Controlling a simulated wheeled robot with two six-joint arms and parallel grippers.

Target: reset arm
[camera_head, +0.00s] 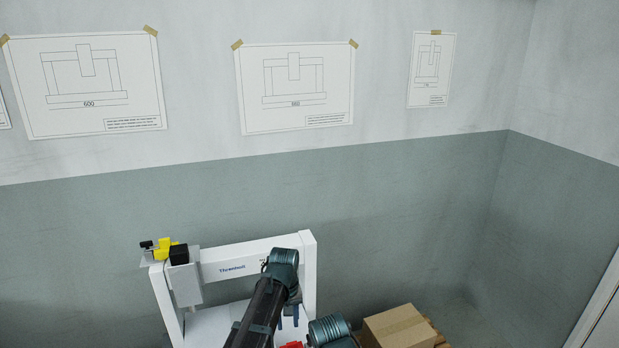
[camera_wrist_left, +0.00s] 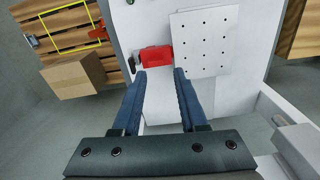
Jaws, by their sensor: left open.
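My left gripper (camera_wrist_left: 160,73) is open in the left wrist view, with its two blue fingers apart. A red block-like part (camera_wrist_left: 156,56) lies just beyond the fingertips on a white surface. I see no object held between the fingers. In the head view my left arm (camera_head: 262,312) reaches up from the bottom, and the left gripper (camera_head: 288,320) points down in front of the white gantry (camera_head: 306,270). My right gripper does not show.
A yellow and black tool unit (camera_head: 168,250) sits at the gantry's upper left. A cardboard box (camera_head: 398,327) stands right of the gantry, on a wooden pallet (camera_wrist_left: 37,52). A white perforated plate (camera_wrist_left: 204,42) lies beside the red part. Drawings hang on the wall behind.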

